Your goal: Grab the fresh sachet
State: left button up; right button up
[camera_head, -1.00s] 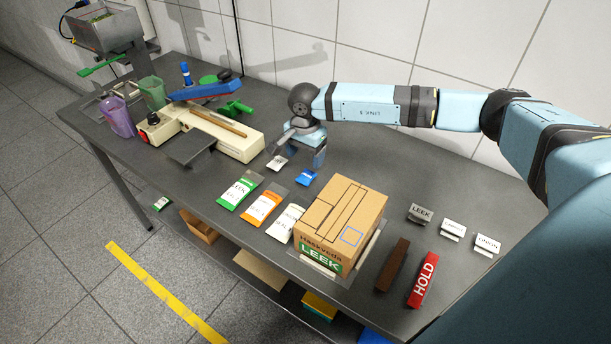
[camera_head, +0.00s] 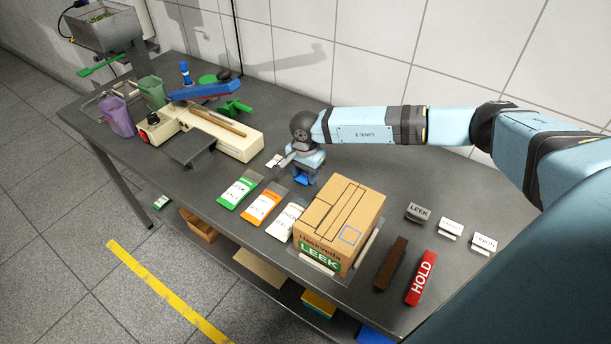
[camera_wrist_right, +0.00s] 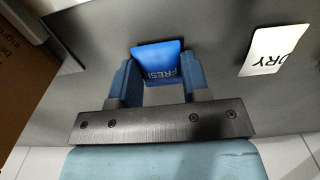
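The blue fresh sachet (camera_head: 301,180) lies on the dark table; in the wrist view its blue face (camera_wrist_right: 155,56) reads "FRES", the rest cut off. My right gripper (camera_head: 299,170) is over it, pointing down. In the wrist view the right gripper (camera_wrist_right: 160,78) is open, with one finger at each side of the sachet and a small gap visible. The sachet is partly hidden by the gripper in the head view. A white sachet marked "DRY" (camera_wrist_right: 268,50) lies to the right in the wrist view. My left gripper is not in view.
A cardboard LEEK box (camera_head: 340,215) stands close in front of the gripper. Green (camera_head: 238,192), orange (camera_head: 261,206) and white (camera_head: 285,221) packets lie left of the box. A cream sealing machine (camera_head: 237,145) stands further left. Small signs and a red HOLD block (camera_head: 421,278) are at right.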

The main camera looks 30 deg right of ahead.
jog(key=c, duration=0.3)
jog(key=shift+r, duration=0.1)
jog(key=shift+c, duration=0.3)
